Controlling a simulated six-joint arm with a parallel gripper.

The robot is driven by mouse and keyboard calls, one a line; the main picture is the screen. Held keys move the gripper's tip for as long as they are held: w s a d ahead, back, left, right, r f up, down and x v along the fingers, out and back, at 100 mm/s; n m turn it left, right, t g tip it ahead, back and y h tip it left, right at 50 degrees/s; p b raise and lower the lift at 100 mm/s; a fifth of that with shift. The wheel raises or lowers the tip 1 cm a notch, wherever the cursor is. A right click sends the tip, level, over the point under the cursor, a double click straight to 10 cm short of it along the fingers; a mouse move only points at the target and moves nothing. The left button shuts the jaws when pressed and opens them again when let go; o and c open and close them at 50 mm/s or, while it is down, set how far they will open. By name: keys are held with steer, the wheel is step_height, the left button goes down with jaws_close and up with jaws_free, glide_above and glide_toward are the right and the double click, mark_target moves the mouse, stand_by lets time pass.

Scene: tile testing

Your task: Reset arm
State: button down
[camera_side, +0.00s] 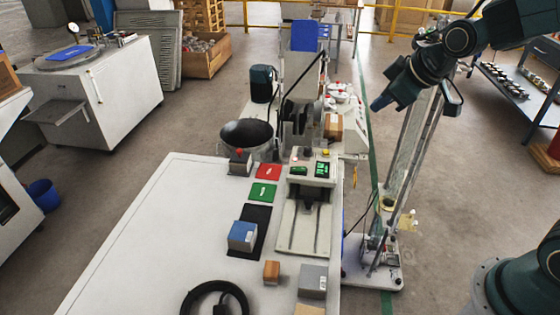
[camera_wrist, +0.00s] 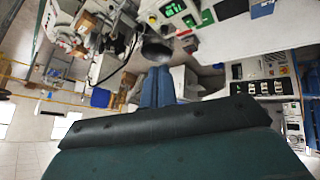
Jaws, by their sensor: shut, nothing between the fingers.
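My gripper (camera_side: 381,103) hangs at the upper right of the side view, in the air right of the testing machine and well above the floor. Its blue-grey fingers point down and left. In the wrist view the fingers (camera_wrist: 158,86) lie side by side, closed together with nothing between them. The gripper is apart from the table and everything on it. The white table (camera_side: 140,235) lies to its lower left. A blue-topped block (camera_side: 242,235) rests on a black mat (camera_side: 257,217) there.
Red (camera_side: 268,172) and green (camera_side: 262,193) mats lie beside a tester with green displays (camera_side: 322,170). A small brown block (camera_side: 271,271) and a black coil (camera_side: 212,290) are near the table's front. A metal frame (camera_side: 385,245) stands below my gripper. Open floor lies around it.

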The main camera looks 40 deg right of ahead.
steer(key=s+r+m+g, duration=0.1)
steer(key=s+m, duration=0.1)
steer(key=s, duration=0.8)
steer(key=s+a+r+m, duration=0.1)
steer(key=s+r+m, duration=0.1)
steer(key=s, duration=0.9)
steer(key=shift+s+a+r+g, duration=0.15)
steer(key=shift+s+a+g, duration=0.15)
steer(key=shift+g, duration=0.1)
stand_by(1.2)
